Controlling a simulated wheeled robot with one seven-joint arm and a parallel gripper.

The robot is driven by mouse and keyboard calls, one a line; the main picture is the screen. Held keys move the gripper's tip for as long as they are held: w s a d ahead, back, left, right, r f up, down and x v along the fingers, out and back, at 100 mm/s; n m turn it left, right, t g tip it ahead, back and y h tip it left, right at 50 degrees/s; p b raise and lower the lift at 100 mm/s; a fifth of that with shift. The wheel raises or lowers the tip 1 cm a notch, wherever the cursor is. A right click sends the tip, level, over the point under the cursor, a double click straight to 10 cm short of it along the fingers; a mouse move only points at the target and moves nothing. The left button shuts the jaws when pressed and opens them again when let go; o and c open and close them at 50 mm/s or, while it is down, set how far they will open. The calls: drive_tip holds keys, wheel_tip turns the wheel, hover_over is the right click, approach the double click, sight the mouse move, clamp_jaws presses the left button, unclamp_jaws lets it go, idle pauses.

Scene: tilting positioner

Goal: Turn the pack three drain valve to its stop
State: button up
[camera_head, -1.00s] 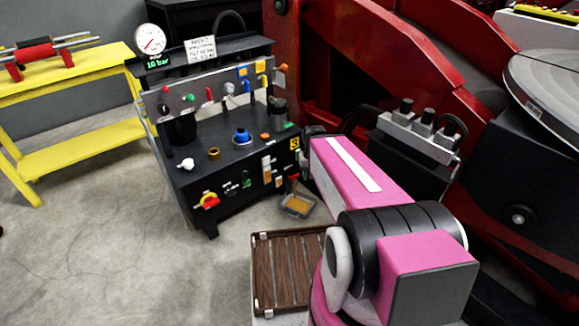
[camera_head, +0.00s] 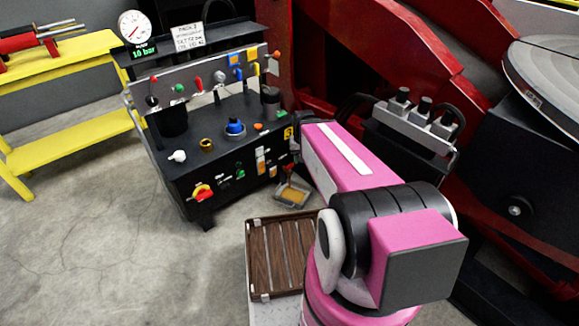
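Pack three is a black power unit (camera_head: 185,196) at centre left, with a yellow number label (camera_head: 289,132) at its right front corner. A small red part (camera_head: 291,168), possibly the drain valve handle, shows low at that corner, above a grey drip tray (camera_head: 279,197) with a yellowish inside. It is too small to tell its position. My pink arm reaches from the lower right to this corner. Its far end meets dark parts beside the pack; my gripper's fingers cannot be made out there, and I cannot tell whether they touch anything.
A gauge (camera_head: 134,25) above the pack reads 10 bar beside a white sign (camera_head: 187,37). A yellow bench (camera_head: 75,140) is left; red machinery (camera_head: 440,62) is right. Floor at left is clear.

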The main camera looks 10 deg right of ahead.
drive_tip(key=w+f+m, duration=0.3)
drive_tip(key=w+f, duration=0.3)
drive_tip(key=w, duration=0.3)
drive_tip(key=w+f+m, duration=0.3)
drive_tip(key=w+f, duration=0.2)
drive_tip(key=w, duration=0.4)
drive_tip(key=m, duration=0.5)
hover_over(290, 165)
wheel_tip(290, 165, down, 11)
wheel_tip(290, 165, down, 11)
drive_tip(key=shift+w+r, duration=0.15)
drive_tip(key=shift+r, duration=0.05)
clamp_jaws()
